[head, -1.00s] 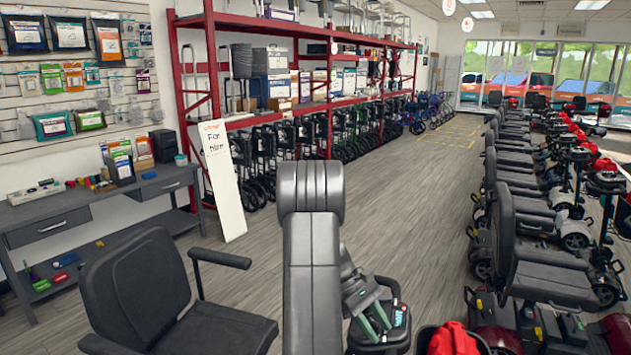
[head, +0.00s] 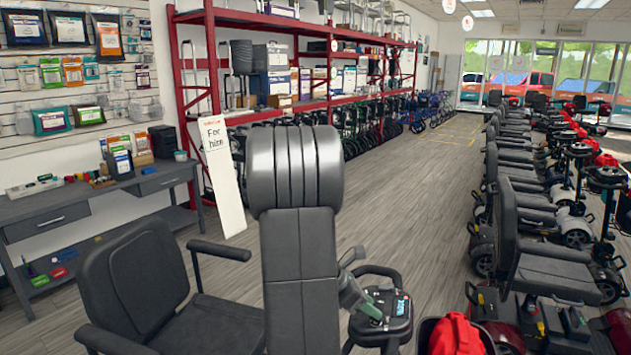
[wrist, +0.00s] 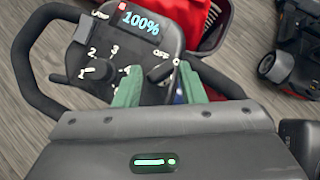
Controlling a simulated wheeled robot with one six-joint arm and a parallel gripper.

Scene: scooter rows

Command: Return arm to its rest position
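My arm rises in the middle of the head view, and its upper links hide part of my gripper (head: 362,304). In the wrist view my gripper (wrist: 162,84) has two green fingers set apart with a gap between them. The fingers point towards a scooter's control console (wrist: 128,38), which has a dial and a lit 100% display. In the head view the console (head: 392,328) is just right of the fingers. I cannot tell whether they touch.
A black scooter seat (head: 130,290) is close at left. A basket with a red bag (head: 455,335) is at lower right. A scooter row (head: 545,240) lines the right. A grey workbench (head: 100,200) and a "For hire" board (head: 222,180) stand left. The central floor (head: 400,190) is clear.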

